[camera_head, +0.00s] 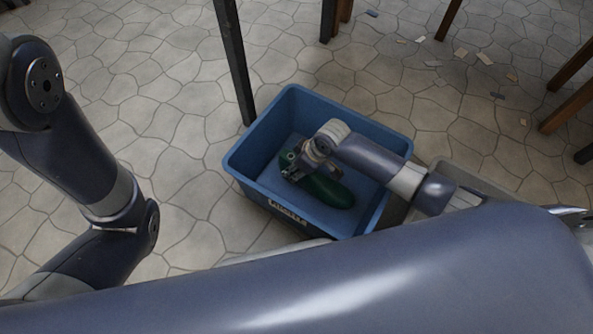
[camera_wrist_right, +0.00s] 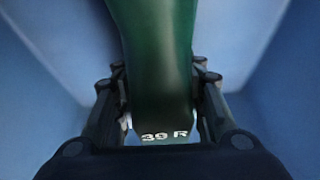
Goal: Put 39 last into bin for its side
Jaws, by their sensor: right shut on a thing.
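The green last (camera_head: 325,189) is inside the blue bin (camera_head: 262,134) in the head view. The right wrist view shows the same green last (camera_wrist_right: 160,60) close up, with "39 R" in white on its end. My right gripper (camera_head: 297,169) reaches down into the bin and is shut on the last near that marked end. Its fingers (camera_wrist_right: 162,105) sit on both sides of the last. The bin has a label on its front wall that is too small to read surely. My left arm shows at the left of the head view, but its gripper is out of view.
A grey container (camera_head: 455,175) stands just right of the blue bin, partly behind my right arm. A dark table leg (camera_head: 235,65) stands close behind the bin. Small scraps (camera_head: 485,59) lie on the stone floor at the upper right. Floor left of the bin is clear.

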